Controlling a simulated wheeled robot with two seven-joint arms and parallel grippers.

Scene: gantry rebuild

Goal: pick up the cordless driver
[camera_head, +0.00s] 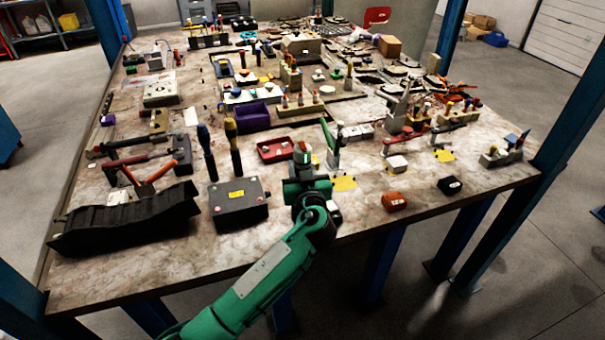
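One green arm of mine comes in from the bottom left, so I take it as the left one. Its wrist is over the table's front edge, and its gripper end (302,157) points away from me above the tabletop. The fingers are too small and dark to tell open from shut. Just right of it stands a slim green and grey tool (331,146), upright and close to the gripper; I cannot tell if they touch. I cannot make out for certain which thing is the cordless driver. My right gripper is not in view.
The worktable (180,270) is crowded. A black battery-like box (238,207) and a long black tray-like piece (125,222) lie left of my arm. A red tray (276,151) is behind the gripper. An orange block (394,202) and a black block (449,185) lie front right.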

